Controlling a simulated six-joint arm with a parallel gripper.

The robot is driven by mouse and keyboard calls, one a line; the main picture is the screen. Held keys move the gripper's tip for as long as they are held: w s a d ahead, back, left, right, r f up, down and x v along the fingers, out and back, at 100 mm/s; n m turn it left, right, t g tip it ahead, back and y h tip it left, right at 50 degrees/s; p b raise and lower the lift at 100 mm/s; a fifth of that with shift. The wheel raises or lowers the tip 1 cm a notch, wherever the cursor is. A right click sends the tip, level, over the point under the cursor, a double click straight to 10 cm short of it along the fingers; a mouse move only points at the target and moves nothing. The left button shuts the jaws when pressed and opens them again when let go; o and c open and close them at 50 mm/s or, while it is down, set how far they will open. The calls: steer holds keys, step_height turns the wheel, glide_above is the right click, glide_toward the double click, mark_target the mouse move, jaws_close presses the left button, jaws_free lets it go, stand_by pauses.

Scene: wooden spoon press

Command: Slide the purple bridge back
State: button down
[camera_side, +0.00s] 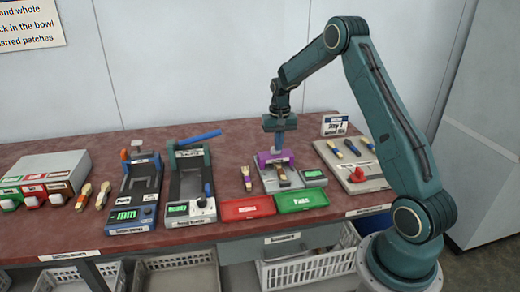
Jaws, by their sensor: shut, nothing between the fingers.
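The purple bridge (265,158) spans a grey device (270,184) near the middle right of the bench. A wooden spoon (282,178) lies on that device, just in front of the bridge. My gripper (280,148) points down right at the bridge, with its fingers shut and nothing held. Its fingertips overlap the bridge in this view. I cannot tell whether they touch it or are slightly apart from it.
A green tray (301,200) and a red tray (248,208) lie in front of the device. A press with a blue lever (199,137) stands to the left.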

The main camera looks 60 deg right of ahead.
steer(key=shift+f, duration=0.25)
steer(key=shift+f, duration=0.7)
steer(key=shift+f, duration=0.15)
steer(key=shift+w+d, duration=0.1)
steer(key=shift+w, duration=0.05)
stand_by(0.4)
steer(key=shift+w+d, duration=1.4)
steer(key=shift+d, duration=0.05)
steer(key=shift+w+d, duration=0.4)
steer(key=shift+s+a, duration=0.1)
steer(key=shift+a, duration=0.05)
steer(key=shift+s+a, duration=0.3)
